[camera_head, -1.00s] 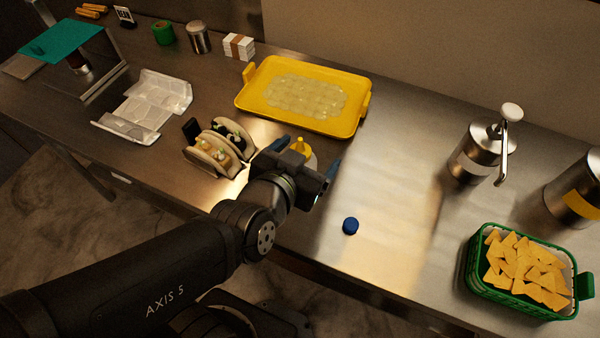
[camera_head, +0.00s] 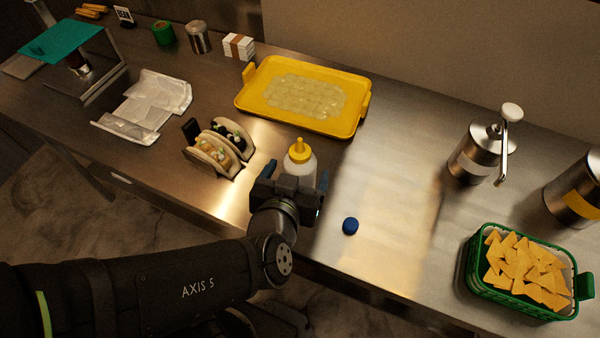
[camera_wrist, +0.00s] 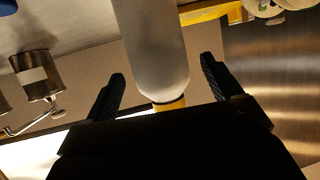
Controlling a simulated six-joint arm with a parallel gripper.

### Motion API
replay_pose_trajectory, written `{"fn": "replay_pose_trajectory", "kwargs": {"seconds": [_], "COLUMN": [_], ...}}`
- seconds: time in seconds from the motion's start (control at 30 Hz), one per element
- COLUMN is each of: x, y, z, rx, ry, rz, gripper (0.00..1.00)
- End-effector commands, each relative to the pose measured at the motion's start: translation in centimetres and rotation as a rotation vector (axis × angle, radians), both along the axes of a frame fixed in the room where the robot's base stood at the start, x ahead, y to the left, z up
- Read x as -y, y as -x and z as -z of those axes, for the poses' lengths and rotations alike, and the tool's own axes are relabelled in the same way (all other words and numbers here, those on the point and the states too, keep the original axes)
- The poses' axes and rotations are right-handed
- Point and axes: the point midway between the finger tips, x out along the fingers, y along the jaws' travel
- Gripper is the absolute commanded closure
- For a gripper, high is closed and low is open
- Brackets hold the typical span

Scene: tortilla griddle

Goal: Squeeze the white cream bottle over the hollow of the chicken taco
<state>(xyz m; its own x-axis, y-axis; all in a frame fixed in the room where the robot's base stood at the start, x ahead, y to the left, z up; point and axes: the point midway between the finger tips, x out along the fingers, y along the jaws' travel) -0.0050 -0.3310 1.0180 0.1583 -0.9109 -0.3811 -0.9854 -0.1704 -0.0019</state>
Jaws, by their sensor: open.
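The white cream bottle (camera_head: 300,166) with a yellow nozzle cap stands upright on the steel counter, right of the tacos. My gripper (camera_head: 294,174) is open at the near side of the bottle, its fingers spread to either side. In the wrist view the bottle (camera_wrist: 153,50) shows upside down between and beyond my open fingertips (camera_wrist: 162,82). I cannot tell whether a finger touches it. Two filled tacos stand in a holder: the nearer one (camera_head: 209,157) has light chunks that look like chicken, and the farther one (camera_head: 231,135) has a dark filling.
A yellow tray (camera_head: 246,101) lies behind the bottle. A small blue cap (camera_head: 350,226) lies to the right. A green basket of chips (camera_head: 470,272) and a steel pump dispenser (camera_head: 477,153) stand far right. The counter between is clear.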

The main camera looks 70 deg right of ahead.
Motion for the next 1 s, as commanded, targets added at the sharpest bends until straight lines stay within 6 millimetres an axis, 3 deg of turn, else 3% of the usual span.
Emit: {"fn": "replay_pose_trajectory", "kwargs": {"seconds": [0.4, 0.8, 1.0], "x": [2.7, 3.0, 3.0], "y": [-0.5, -0.5, -0.5], "z": [1.2, 1.3, 1.3], "rx": [-0.001, -0.002, -0.002], "ry": [-0.003, -0.001, -0.002], "rz": [0.000, 0.001, 0.001], "gripper": [0.17, 0.17, 0.56]}}
